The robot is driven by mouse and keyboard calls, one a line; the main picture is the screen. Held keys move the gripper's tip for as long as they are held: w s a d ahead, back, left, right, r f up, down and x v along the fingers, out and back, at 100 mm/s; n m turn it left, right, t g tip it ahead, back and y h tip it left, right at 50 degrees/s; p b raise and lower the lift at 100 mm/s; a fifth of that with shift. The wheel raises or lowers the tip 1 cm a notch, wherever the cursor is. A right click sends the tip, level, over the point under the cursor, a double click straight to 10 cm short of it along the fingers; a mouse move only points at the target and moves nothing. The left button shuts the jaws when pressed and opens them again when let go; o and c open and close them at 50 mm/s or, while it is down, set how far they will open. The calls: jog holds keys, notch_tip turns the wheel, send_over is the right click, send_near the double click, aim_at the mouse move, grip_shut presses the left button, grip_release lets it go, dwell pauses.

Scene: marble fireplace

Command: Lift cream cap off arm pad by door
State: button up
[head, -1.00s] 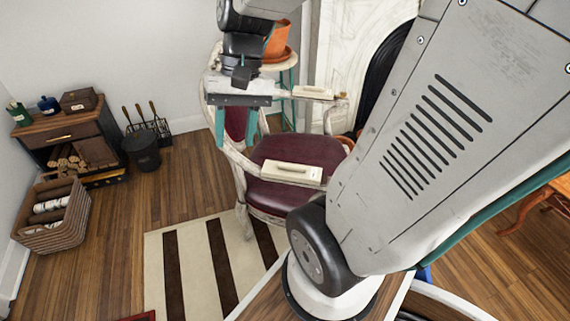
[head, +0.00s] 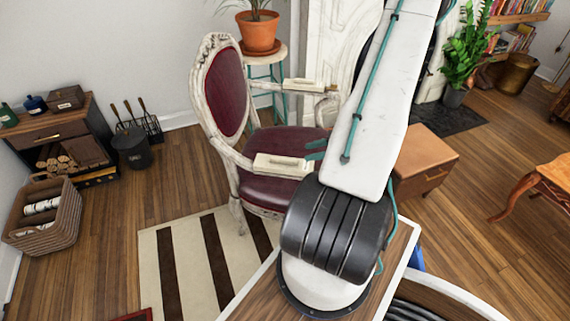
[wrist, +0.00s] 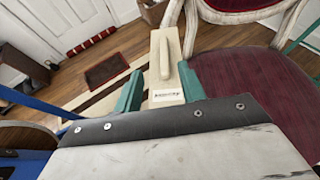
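A cream cap (head: 283,165) with a raised bar handle lies on the nearer arm of the burgundy chair (head: 222,90). In the wrist view the same cap (wrist: 164,65) points away from me, with a small printed label at its near end; a door (wrist: 58,18) is beyond at upper left. A second cream cap (head: 304,85) is on the chair's farther arm. My gripper (wrist: 160,88) is open, its teal fingers on either side of the cap's near end. In the head view its teal fingers (head: 316,150) are just right of the cap; contact cannot be told.
The burgundy seat (wrist: 250,85) is right of the cap in the wrist view. A potted plant (head: 258,32) on a stool stands behind the chair. A brown box stool (head: 425,160) is right of my arm. A striped rug (head: 190,265) lies in front.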

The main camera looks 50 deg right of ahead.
aim_at(293, 159)
jog(key=shift+s+d+f+m+h, duration=0.15)
jog(key=shift+s+d+f+m, duration=0.1)
jog(key=shift+f, duration=0.15)
jog(key=shift+s+d+f+m+h, duration=0.1)
jog(key=shift+s+f+m+h, duration=0.05)
jog(key=shift+s+f, duration=0.15)
jog(key=shift+w+f+t, duration=0.1)
jog(key=shift+f+t, duration=0.2)
jog(key=x, duration=0.7)
jog(key=shift+w+a+f, duration=0.1)
jog(key=shift+a, duration=0.1)
grip_shut()
